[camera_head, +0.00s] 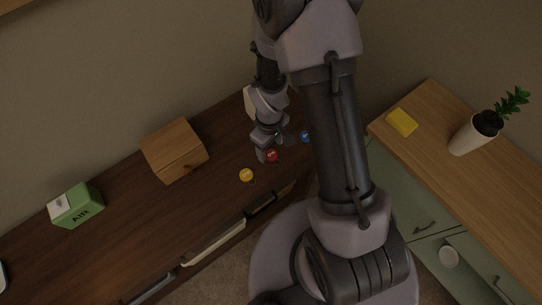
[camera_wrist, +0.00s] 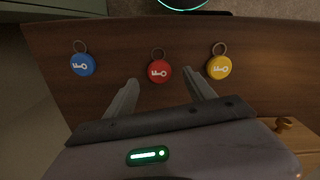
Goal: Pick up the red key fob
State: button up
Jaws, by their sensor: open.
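The red key fob (camera_wrist: 159,72) is a round disc with a white key mark and a metal ring, lying on the dark wooden cabinet top. In the wrist view it is just beyond and between the two open fingers of my gripper (camera_wrist: 165,90). A blue key fob (camera_wrist: 83,64) lies to its left and a yellow key fob (camera_wrist: 219,67) to its right, near the right fingertip. In the head view the red fob (camera_head: 272,156) is partly covered by my gripper (camera_head: 268,154), which is over it. The yellow fob (camera_head: 247,174) and blue fob (camera_head: 305,136) are on either side.
A wooden box (camera_head: 175,151) and a green carton (camera_head: 76,206) stand on the dark cabinet (camera_head: 130,235) to the left. A lighter-topped counter (camera_head: 470,185) at right holds a yellow sponge-like block (camera_head: 402,122) and a potted plant (camera_head: 474,133).

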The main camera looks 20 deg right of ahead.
aim_at(271, 154)
notch_tip(271, 154, down, 3)
jog(key=shift+f+b, duration=0.2)
jog(key=shift+b, duration=0.25)
jog(key=shift+r, duration=0.15)
grip_shut()
jog(key=shift+r, duration=0.1)
